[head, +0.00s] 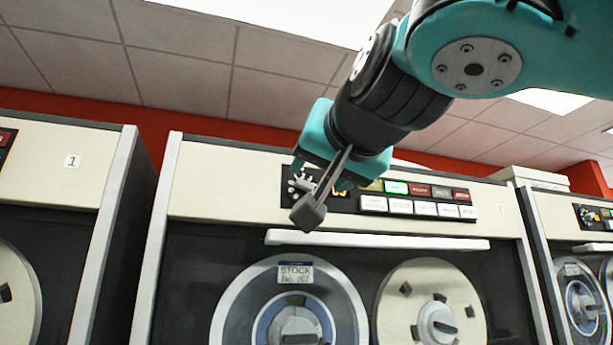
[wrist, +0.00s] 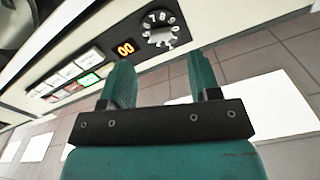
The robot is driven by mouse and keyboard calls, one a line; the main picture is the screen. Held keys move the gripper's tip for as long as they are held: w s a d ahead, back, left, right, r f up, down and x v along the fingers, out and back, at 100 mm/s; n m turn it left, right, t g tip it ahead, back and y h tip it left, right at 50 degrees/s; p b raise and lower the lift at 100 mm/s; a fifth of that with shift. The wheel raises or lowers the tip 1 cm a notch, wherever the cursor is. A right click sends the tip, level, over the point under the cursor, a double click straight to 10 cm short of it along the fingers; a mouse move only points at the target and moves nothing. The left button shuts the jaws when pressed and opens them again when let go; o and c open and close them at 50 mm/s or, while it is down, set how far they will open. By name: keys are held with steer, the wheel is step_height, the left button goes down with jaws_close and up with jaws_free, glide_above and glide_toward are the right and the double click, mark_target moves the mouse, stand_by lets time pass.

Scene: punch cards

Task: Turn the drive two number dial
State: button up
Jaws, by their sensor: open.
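The number dial (head: 300,184) is on the dark control panel of the middle tape drive (head: 230,160), partly behind my gripper. In the wrist view the round dial (wrist: 160,30) shows a dark face with white digits around a pale knob. My gripper (head: 320,176) is in front of the panel, close to the dial. In the wrist view its two teal fingers (wrist: 161,62) are apart with nothing between them, and the dial lies beyond the gap. I cannot tell whether the fingers touch the panel.
Lit indicators and white buttons (head: 415,207) are right of the dial. A white handle bar (head: 375,240) juts out below, above two tape reels (head: 290,310). A drive labelled 1 (head: 72,161) stands left; another (head: 570,215) stands right.

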mark_target(306, 187)
steer(key=p+x, duration=0.1)
steer(key=x, duration=0.5)
steer(key=shift+w+p, duration=0.25)
steer(key=shift+p, duration=0.15)
steer(key=shift+c, duration=0.2)
steer(key=c, duration=0.9)
